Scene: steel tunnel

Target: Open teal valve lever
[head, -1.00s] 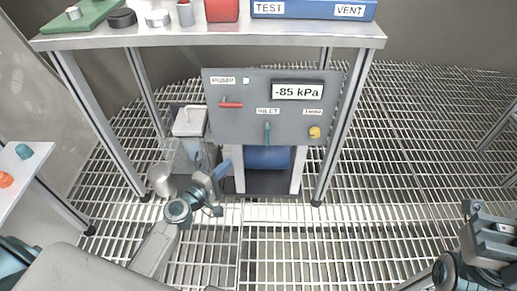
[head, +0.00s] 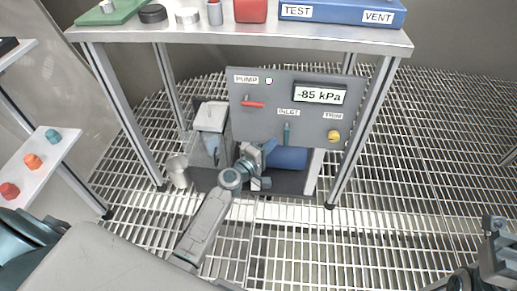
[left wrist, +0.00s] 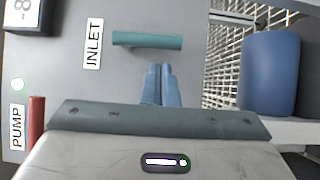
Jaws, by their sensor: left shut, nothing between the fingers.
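The teal valve lever (head: 287,133) hangs straight down under the INLET label (head: 288,113) on the grey control panel (head: 262,125). In the left wrist view the lever (left wrist: 147,40) lies across the picture beside its INLET label (left wrist: 93,43). My left gripper (head: 268,148) is just below and left of the lever in the head view. Its blue fingers (left wrist: 160,72) are shut and empty, pointing at the lever with a small gap in the picture. My right gripper (head: 497,232) is at the lower right edge, far from the panel; its fingers are unclear.
A red PUMP handle (head: 253,104), a yellow knob (head: 334,137) and a display reading -85 kPa (head: 320,95) share the panel. A bench (head: 240,36) stands above it. A blue cylinder (head: 288,158) is behind my left gripper. A side shelf (head: 45,160) stands left.

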